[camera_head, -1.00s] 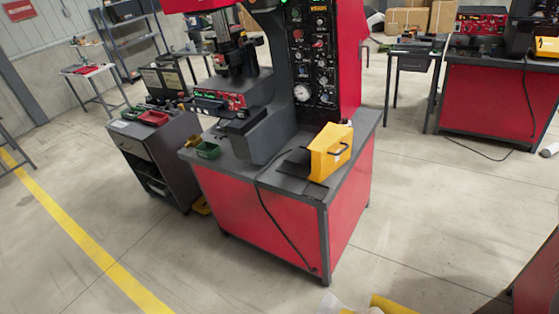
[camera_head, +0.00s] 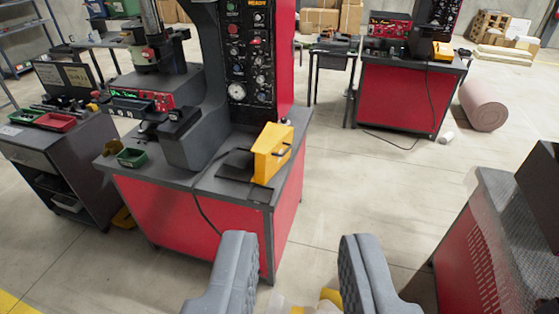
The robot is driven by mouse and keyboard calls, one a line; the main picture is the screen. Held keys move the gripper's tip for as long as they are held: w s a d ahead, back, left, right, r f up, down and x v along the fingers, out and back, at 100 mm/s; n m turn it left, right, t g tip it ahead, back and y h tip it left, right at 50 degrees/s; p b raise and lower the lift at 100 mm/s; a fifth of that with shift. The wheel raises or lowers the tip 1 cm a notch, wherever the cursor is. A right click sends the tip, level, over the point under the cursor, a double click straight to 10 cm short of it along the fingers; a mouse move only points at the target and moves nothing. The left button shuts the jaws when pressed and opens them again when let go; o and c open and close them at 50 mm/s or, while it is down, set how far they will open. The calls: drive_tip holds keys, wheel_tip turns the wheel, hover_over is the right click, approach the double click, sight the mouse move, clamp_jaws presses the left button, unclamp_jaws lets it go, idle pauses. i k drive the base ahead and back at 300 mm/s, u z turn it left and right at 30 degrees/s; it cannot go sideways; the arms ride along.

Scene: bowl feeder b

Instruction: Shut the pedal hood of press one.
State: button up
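A yellow pedal hood (camera_head: 268,158) with a dark handle on its side stands on the dark top of the red press bench (camera_head: 235,185), near its right end. It looks raised off a flat dark plate (camera_head: 237,166) beside it. The press (camera_head: 205,70), with its dark control panel and gauge, rises behind the hood. My gripper (camera_head: 296,255) is at the bottom of the view. Its two grey padded fingers stand wide apart with nothing between them. It is in front of the bench and well apart from the hood.
A cart with trays (camera_head: 55,120) stands left of the bench. A second red bench with a press (camera_head: 400,90) is behind at the right. A mesh-sided red machine (camera_head: 480,235) is close at the right. A pink roll (camera_head: 483,106) lies on the floor. Open floor lies between the benches.

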sight(273, 148)
drive_tip(key=u, duration=0.1)
drive_tip(key=i, duration=1)
drive_tip(key=z, duration=0.1)
